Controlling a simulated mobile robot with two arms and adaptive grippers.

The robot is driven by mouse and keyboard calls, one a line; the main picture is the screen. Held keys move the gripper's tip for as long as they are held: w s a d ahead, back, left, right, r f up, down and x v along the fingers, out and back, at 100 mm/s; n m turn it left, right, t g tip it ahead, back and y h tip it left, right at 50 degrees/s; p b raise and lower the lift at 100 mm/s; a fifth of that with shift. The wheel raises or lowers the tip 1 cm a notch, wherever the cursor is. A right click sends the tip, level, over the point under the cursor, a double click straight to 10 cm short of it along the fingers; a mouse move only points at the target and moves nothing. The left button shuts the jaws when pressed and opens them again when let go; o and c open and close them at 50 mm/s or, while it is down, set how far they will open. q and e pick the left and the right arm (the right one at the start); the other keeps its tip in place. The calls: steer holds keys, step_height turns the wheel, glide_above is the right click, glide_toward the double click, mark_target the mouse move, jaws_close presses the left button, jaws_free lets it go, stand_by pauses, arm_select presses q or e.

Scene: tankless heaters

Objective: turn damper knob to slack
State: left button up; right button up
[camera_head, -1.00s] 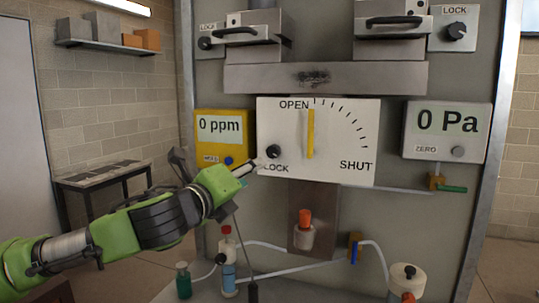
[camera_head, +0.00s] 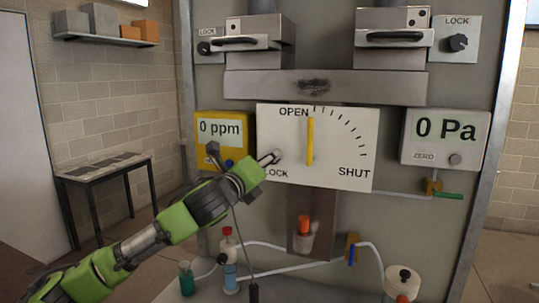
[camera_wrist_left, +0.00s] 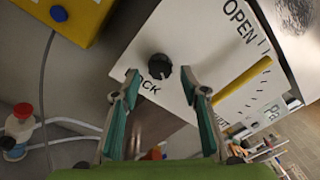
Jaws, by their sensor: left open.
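The damper plate (camera_head: 340,150) is a white panel marked OPEN, SHUT and LOCK. Its yellow pointer (camera_head: 310,141) stands upright at OPEN. The black damper knob by LOCK is hidden behind my left gripper (camera_head: 270,160) in the head view. In the left wrist view the knob (camera_wrist_left: 160,66) shows whole, with a pale mark on its face. My left gripper (camera_wrist_left: 163,80) is open, its two fingers on either side of the knob in that view. I cannot tell whether they touch it. My right gripper is not in view.
A yellow gas meter (camera_head: 222,140) reading 0 ppm is left of the plate, close to my left arm. A pressure gauge (camera_head: 445,135) reading 0 Pa is at right. Below are an orange-topped fitting (camera_head: 304,226), tubes and bottles (camera_head: 187,278).

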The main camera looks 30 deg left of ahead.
arm_select(q)
steer(key=shift+w+a, duration=0.2)
steer(key=shift+w, duration=0.95)
steer(key=c, duration=1.1)
steer(key=shift+n, duration=0.4)
steer(key=n+y+p, duration=0.1)
steer(key=n, duration=1.9)
steer(key=shift+d+n, duration=0.15)
steer(key=shift+n, duration=0.15)
